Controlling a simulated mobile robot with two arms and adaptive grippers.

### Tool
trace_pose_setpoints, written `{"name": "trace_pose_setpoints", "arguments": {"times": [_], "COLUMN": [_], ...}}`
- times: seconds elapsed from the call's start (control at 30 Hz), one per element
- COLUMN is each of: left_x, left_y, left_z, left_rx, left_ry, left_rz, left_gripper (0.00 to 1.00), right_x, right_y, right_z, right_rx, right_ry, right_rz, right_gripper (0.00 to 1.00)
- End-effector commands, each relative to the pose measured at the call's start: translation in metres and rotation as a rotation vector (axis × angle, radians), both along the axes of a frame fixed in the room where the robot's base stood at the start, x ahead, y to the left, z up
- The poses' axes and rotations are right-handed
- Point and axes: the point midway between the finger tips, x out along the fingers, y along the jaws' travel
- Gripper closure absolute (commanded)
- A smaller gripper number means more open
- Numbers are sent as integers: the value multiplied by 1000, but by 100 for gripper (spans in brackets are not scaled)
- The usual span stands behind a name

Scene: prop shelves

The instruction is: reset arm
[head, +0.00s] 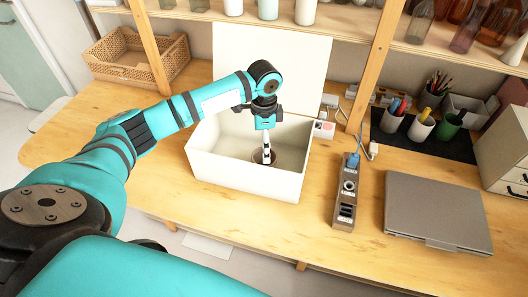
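My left arm comes in from the left, and its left gripper (266,152) points down into an open white box (243,178) on the wooden table. The fingers show as a narrow black and white shape inside the box, seen edge-on, so I cannot tell whether they are open or shut. A dark brownish round thing (286,160) lies on the box floor around and under the fingertips. Whether the fingers touch it is unclear. My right gripper is not in view.
The box lid (268,65) stands upright behind the box. A wicker basket (135,60) is at the back left. A power strip (345,200) and a closed grey laptop (435,208) lie to the right. Pen cups (421,127) stand behind, beneath shelves of bottles.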

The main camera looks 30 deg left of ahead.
Motion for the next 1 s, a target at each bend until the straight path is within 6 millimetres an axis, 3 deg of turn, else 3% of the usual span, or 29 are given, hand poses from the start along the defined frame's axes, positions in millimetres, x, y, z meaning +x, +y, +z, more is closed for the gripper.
{"name": "trace_pose_setpoints", "arguments": {"times": [0.2,0.73,1.0], "left_x": [0,0,0], "left_y": [1,0,0], "left_z": [16,18,61], "left_rx": [1,1,0], "left_ry": [1,1,0], "left_rz": [1,1,1], "left_gripper": [0,0,0], "right_x": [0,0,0], "right_y": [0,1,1], "right_z": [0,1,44], "right_rx": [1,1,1], "right_ry": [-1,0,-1], "right_rz": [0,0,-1], "right_gripper": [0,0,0]}}
